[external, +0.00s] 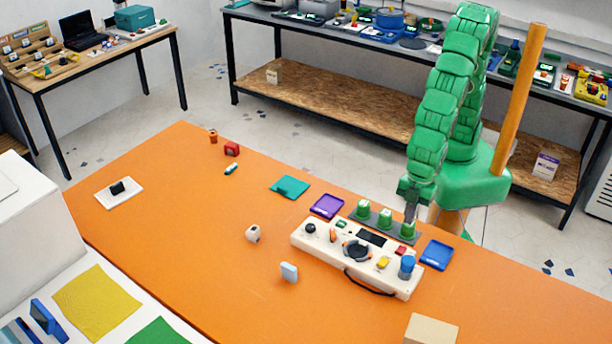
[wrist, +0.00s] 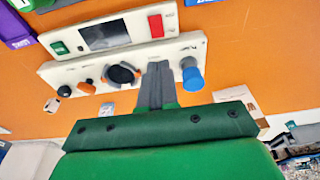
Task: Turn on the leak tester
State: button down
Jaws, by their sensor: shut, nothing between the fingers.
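A long cream control box, seemingly the leak tester (external: 325,250), lies on the orange table; it also shows in the wrist view (wrist: 215,62). Its face carries a black knob (external: 310,229), an orange lever (external: 333,236), a round black dial (wrist: 122,74), a dark screen (wrist: 104,36), a green switch (wrist: 60,47), a red switch (wrist: 156,25), a yellow part (external: 383,262) and a blue knob (wrist: 192,76). My gripper (external: 411,217) is shut and empty above the box's back right side. In the wrist view my fingers (wrist: 158,78) cover the area between dial and blue knob, hiding the yellow part.
Several green blocks (external: 385,217) stand on a grey strip behind the box, close to my gripper. A purple tray (external: 327,206) and a blue tray (external: 437,254) flank it. A black cable (external: 368,284) curves along its front. The table's left middle is mostly free.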

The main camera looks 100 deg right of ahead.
aim_at(400, 253)
jog(key=f, duration=0.3)
jog(key=w+f, duration=0.1)
jog(key=f, duration=0.3)
jog(key=a+f, duration=0.1)
jog(key=f, duration=0.2)
jog(key=shift+w+a+f, duration=0.1)
jog(key=shift+w+f, duration=0.05)
jog(key=shift+f, duration=0.1)
